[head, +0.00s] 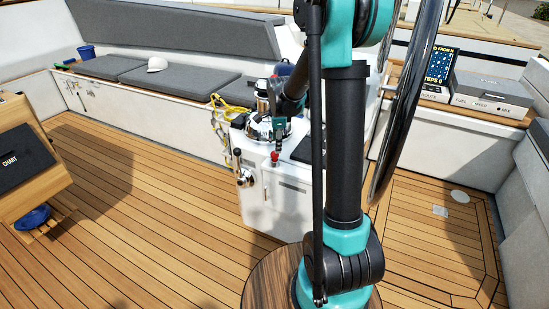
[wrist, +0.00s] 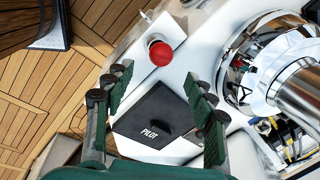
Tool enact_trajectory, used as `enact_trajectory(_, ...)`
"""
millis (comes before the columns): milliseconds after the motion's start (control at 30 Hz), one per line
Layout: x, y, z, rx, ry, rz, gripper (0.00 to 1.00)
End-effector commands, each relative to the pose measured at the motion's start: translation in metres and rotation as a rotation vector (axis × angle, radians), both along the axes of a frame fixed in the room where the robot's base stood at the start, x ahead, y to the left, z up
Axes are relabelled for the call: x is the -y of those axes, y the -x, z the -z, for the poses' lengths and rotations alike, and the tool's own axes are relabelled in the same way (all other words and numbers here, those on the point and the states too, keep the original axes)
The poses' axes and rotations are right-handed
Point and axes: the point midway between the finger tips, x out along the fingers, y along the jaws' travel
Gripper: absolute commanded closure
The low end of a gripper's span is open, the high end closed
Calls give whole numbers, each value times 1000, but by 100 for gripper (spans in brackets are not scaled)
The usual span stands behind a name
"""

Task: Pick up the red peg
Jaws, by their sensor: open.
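The red peg (wrist: 160,53) shows its round red top in the wrist view, on a pale square base on the white console. In the head view the red peg (head: 275,157) stands near the console's front edge, just below my gripper (head: 277,137). In the wrist view my gripper (wrist: 154,76) is open, with nothing between its dark green fingers. The peg appears just beyond the fingertips, between their lines and apart from both. The peg's lower part is hidden in the wrist view.
A chrome winch (wrist: 285,70) stands close to the right of the fingers. A black panel marked PILOT (wrist: 158,115) lies on the console top. In the head view, a chrome lever (head: 241,170) is on the console's side, and yellow rope (head: 228,106) hangs behind.

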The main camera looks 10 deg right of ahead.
Motion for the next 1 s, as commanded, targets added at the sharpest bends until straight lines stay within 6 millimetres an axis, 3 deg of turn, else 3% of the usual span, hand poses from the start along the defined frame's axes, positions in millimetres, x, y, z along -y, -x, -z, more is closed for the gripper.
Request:
enact_trajectory(267,0,-3,18,0,0,-1,44)
enact_trajectory(600,-4,-13,58,0,0,-1,44)
enact_trajectory(933,-4,-14,65,0,0,-1,44)
enact_trajectory(1000,-4,-14,65,0,0,-1,50)
